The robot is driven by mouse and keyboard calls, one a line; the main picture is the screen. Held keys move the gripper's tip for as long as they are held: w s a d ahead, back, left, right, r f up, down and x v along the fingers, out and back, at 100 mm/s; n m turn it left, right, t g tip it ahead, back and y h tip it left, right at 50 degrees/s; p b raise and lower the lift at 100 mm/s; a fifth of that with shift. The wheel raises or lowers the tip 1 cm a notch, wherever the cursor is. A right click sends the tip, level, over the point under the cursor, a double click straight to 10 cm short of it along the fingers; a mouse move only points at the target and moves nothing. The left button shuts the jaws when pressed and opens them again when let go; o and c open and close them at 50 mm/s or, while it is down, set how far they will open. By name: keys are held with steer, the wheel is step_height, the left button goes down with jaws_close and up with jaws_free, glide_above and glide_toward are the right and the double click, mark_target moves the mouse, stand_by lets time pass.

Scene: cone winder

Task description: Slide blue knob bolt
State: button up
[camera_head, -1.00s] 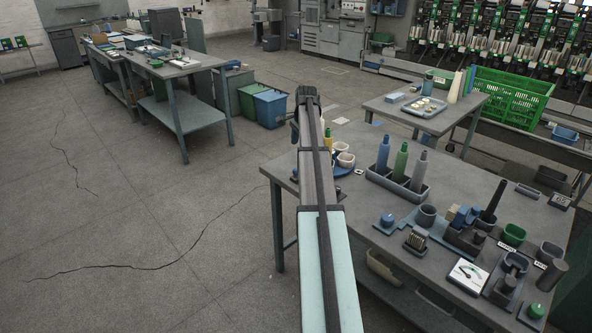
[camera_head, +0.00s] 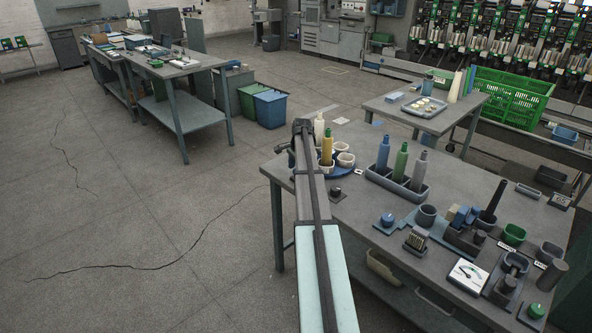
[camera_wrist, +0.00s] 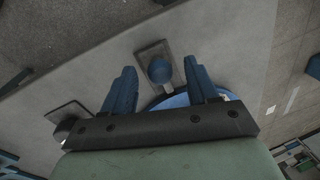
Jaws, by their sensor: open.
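In the wrist view a round blue knob (camera_wrist: 159,71) sits on a small grey plate (camera_wrist: 150,50) on the table. It appears in the gap between the two blue fingers of my gripper (camera_wrist: 160,80), near their tips. The fingers are apart with nothing held. I cannot tell how far the tips are above the knob. In the head view my arm hides the gripper fingers and seems to cover this spot. Another blue knob (camera_head: 388,219) stands on a plate at the table's front; I cannot tell whether it is the same kind of part.
A blue round tray (camera_head: 342,170) with cups and a yellow bottle (camera_head: 327,149) lies right beside my arm; its rim (camera_wrist: 177,101) shows behind the fingers. A dark knob (camera_head: 335,191) is close by. A bottle rack (camera_head: 396,185) stands farther right. The floor at left is open.

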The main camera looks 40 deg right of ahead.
steer(key=shift+f, duration=0.3)
jaws_close()
stand_by(0.5)
